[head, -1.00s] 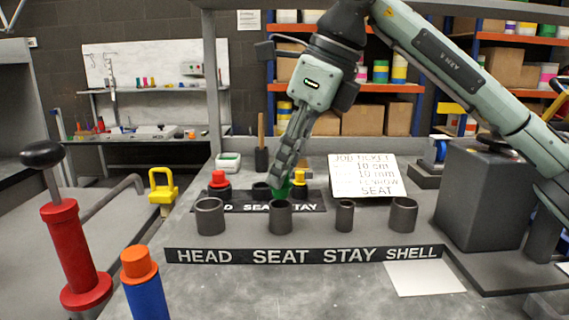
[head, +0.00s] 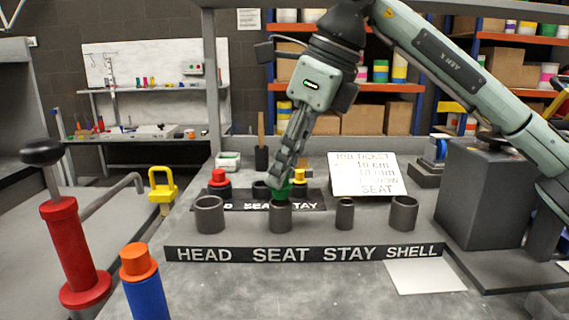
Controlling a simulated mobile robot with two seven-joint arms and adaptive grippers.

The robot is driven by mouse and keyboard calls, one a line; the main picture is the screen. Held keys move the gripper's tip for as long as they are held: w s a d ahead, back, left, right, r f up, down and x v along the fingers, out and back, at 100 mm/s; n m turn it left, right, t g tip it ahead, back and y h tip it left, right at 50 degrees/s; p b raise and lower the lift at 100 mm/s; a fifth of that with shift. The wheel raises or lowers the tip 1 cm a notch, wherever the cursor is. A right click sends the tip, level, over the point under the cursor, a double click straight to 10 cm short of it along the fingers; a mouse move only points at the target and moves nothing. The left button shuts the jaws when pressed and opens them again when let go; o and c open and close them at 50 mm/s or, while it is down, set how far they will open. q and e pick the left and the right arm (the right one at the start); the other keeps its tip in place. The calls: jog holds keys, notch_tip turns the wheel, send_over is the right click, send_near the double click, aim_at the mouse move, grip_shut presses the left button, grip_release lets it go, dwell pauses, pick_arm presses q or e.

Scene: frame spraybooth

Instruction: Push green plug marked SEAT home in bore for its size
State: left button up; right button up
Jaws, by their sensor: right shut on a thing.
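The green plug (head: 282,192) is at the tips of my right gripper (head: 281,184), which is shut on it and points down. The plug is at the mouth of the dark grey bore (head: 280,220) above the SEAT label. I cannot tell how far it sits inside, as the bore's rim and the fingers hide part of it. Other bores stand in the same row: a wide one (head: 209,216) by HEAD, a narrow one (head: 345,216) by STAY and a wide one (head: 403,214) by SHELL. My left gripper is not in view.
Behind the bores is a labelled rack (head: 225,205) with a red plug (head: 219,179) and a yellow plug (head: 299,177). A job ticket (head: 367,177) leans at the back right. A white sheet (head: 425,278) lies at the front right.

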jog(key=shift+f+b, duration=0.45)
jog(key=shift+f, duration=0.25)
jog(key=shift+s+a+f, duration=0.1)
jog(key=shift+f, duration=0.3)
jog(key=shift+s+a+f+b, duration=0.15)
jog(key=shift+a+f+b, duration=0.1)
jog(key=shift+f+b, duration=0.25)
grip_shut()
jog(key=o, duration=1)
grip_release()
jog(key=shift+d, duration=0.1)
jog(key=shift+r, duration=0.1)
